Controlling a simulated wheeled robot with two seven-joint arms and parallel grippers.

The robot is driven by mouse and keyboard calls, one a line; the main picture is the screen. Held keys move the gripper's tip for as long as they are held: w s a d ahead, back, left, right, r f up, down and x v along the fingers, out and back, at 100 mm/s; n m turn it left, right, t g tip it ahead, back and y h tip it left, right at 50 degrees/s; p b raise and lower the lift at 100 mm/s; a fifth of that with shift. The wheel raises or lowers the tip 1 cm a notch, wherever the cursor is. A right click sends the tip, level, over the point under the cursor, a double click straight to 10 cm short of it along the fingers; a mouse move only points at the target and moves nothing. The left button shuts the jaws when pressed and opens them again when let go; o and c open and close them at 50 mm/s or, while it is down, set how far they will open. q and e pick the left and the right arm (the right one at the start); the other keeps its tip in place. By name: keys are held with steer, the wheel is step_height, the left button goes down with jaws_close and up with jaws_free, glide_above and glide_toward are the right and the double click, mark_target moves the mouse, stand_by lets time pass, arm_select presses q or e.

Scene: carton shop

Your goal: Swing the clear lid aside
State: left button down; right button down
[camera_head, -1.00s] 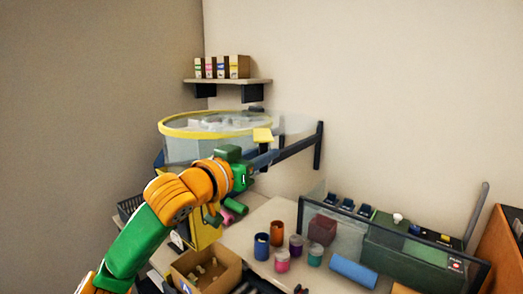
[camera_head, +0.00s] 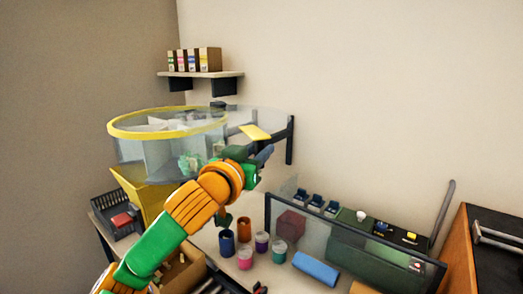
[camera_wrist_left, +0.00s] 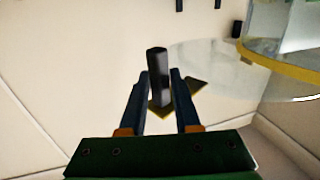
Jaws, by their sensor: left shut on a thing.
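The clear lid (camera_head: 262,118) is a thin see-through disc with a yellow tab (camera_head: 255,132). It lies off to the right of the round, yellow-rimmed clear bin (camera_head: 113,130), overlapping its right side at most partly. The bin's inner dividers show through its wall. My left gripper (camera_head: 262,156) is at the yellow tab, below it. In the left wrist view, its two fingers (camera_wrist_left: 160,80) are on either side of a dark upright handle (camera_wrist_left: 157,62) at the yellow tab, shut on it; the clear lid (camera_wrist_left: 205,62) spreads to the right. My right gripper is not in view.
A wall bracket (camera_head: 290,140) stands right behind the lid. A shelf (camera_head: 200,74) with small boxes is above. Below are several jars (camera_head: 245,257), a blue roll (camera_head: 315,268), a clear upright panel (camera_head: 320,240), a cardboard box (camera_head: 185,272) and a dark basket (camera_head: 112,215).

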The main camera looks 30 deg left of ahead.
arm_select(q)
steer(key=shift+s+a+r, duration=0.1)
steer(key=c, duration=0.8)
jaws_free()
steer(key=shift+a, duration=0.1)
steer(key=shift+o, duration=0.2)
steer(key=s+d+b, duration=0.1)
steer(key=s+b, duration=0.1)
steer(key=s, duration=0.5)
steer(key=shift+d+b, duration=0.15)
steer(key=shift+b, duration=0.2)
